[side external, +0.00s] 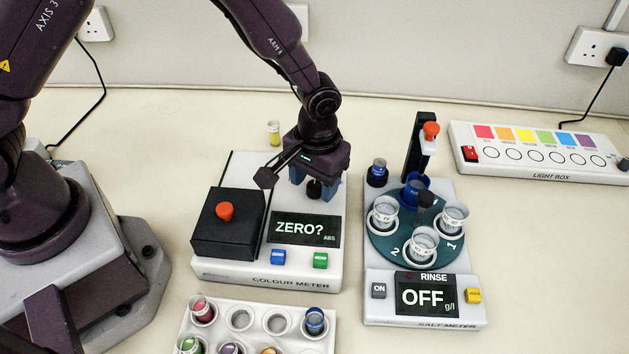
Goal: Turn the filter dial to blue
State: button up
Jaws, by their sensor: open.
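The colour meter (212,270) is a pale box in the middle of the bench, with a display reading "ZERO?" (305,229). A small dark knob (314,189), which looks like the filter dial, stands behind the display. My gripper (316,184) is over that knob, pointing down, with its blue fingers apart on either side of it. I cannot tell whether the fingers touch the knob. The gripper hides the top of the knob and any colour marks around it, so its setting cannot be read.
A black lid with an orange knob (225,211) covers the meter's left side. Blue (278,257) and green (320,260) buttons sit in front. A salt meter (425,316) stands close on the right, a vial rack (262,337) in front, a yellow vial (274,132) behind, and a light box (540,152) far right.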

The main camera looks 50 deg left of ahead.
jog(key=shift+f, duration=0.4)
jog(key=shift+c, duration=0.4)
jog(key=c, duration=0.8)
jog(key=shift+c, duration=0.2)
jog(key=shift+m, duration=0.3)
jog(key=m, duration=0.3)
jog(key=shift+m, duration=2.1)
